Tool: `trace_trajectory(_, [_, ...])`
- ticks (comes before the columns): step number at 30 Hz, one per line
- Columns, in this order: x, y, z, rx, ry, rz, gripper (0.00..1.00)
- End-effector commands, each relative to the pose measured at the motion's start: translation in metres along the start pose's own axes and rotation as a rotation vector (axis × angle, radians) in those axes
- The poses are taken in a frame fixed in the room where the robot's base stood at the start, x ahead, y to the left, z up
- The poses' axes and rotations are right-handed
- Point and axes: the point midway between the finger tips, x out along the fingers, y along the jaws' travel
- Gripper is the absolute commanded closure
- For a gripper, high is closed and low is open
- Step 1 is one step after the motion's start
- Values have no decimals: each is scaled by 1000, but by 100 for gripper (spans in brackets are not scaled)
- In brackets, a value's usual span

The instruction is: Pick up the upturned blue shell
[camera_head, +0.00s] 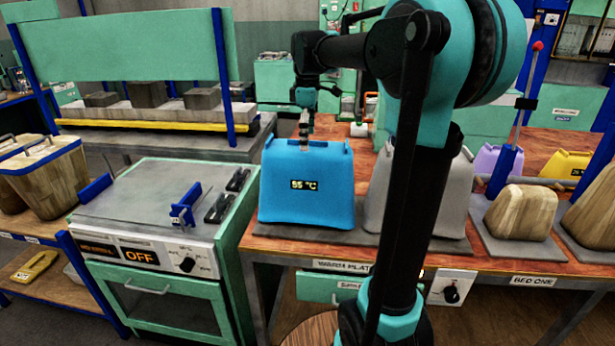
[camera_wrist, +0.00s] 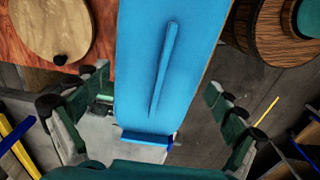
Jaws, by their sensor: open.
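The blue shell (camera_head: 306,195) stands on a dark mat on the wooden bench, its wide side down. A display on its front reads 55 °C. My gripper (camera_head: 306,122) is over the shell's top edge, pointing down. In the wrist view the shell (camera_wrist: 140,70) fills the middle, with a long raised ridge along it. My open gripper (camera_wrist: 156,88) has one finger on each side of the shell, with gaps visible. Whether the fingertips reach below the shell's top cannot be told.
A grey shell (camera_head: 440,195) stands close on the right, partly behind my arm. A wood-coloured shell (camera_head: 522,212) stands farther right. Left of the blue shell is a cabinet (camera_head: 150,225) marked OFF, with handles on top. A wooden tub (camera_head: 45,178) stands far left.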

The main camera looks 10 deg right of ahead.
Motion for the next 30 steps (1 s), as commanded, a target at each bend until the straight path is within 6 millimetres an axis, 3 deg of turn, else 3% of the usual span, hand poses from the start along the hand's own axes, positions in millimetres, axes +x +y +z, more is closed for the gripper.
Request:
trace_trajectory(2, [0,0,0,0,0,0,20])
trace_trajectory(21, [2,0,0,0,0,1,99])
trace_trajectory(30, [2,1,0,0,0,3,100])
